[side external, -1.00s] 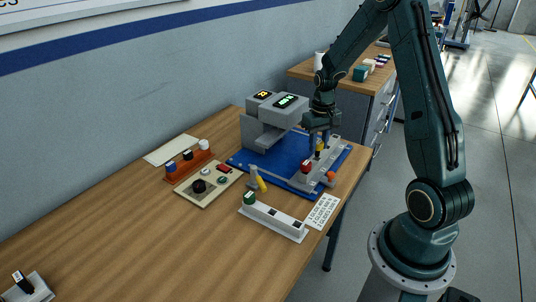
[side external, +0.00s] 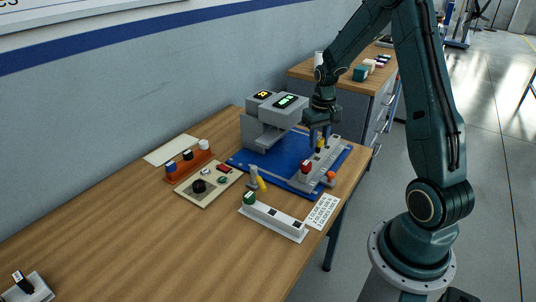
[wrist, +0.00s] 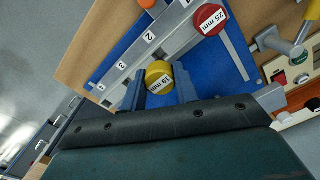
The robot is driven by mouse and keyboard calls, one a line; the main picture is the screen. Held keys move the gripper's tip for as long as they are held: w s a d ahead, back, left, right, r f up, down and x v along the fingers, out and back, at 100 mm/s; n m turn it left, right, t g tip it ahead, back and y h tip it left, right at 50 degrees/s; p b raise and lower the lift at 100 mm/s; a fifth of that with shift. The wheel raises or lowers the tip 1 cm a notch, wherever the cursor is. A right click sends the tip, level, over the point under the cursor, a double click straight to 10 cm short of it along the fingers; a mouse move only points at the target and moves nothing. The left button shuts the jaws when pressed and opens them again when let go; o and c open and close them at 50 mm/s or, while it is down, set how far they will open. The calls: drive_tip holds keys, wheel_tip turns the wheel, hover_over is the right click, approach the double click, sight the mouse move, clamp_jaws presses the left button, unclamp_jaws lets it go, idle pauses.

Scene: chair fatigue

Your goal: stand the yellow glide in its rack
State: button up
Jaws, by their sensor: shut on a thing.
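The yellow glide (wrist: 159,77), with a "19 mm" label on its top, is between the blue fingers of my gripper (wrist: 160,88). In the side view, my gripper (side external: 319,138) is shut on the glide, above the grey numbered fixture; the small gap below it is hard to judge. A white rack (side external: 275,223) at the table's front holds a green-topped glide (side external: 249,198) at its left end and has dark sockets along its top. An orange rack (side external: 187,168) holds several glides farther left. Which rack is the yellow glide's is not marked.
A red "25 mm" glide (wrist: 210,18) stands in the grey numbered fixture (wrist: 143,50) on the blue base (side external: 280,165). A grey machine (side external: 270,118) with displays stands behind. A yellow-handled hammer (side external: 261,184), a control box (side external: 203,187) and a printed card (side external: 323,210) lie nearby.

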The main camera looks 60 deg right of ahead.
sight(319, 138)
drive_tip(key=shift+r, duration=1.95)
drive_tip(key=shift+r, duration=3)
drive_tip(key=s+a+f, duration=0.1)
drive_tip(key=s+a, duration=0.2)
drive_tip(key=a, duration=0.9)
drive_tip(key=s+a+f, duration=0.1)
drive_tip(key=s+a, duration=0.3)
drive_tip(key=a, duration=0.9)
drive_tip(key=shift+a, duration=0.25)
drive_tip(key=shift+f, duration=2.7)
drive_tip(key=shift+f, duration=0.1)
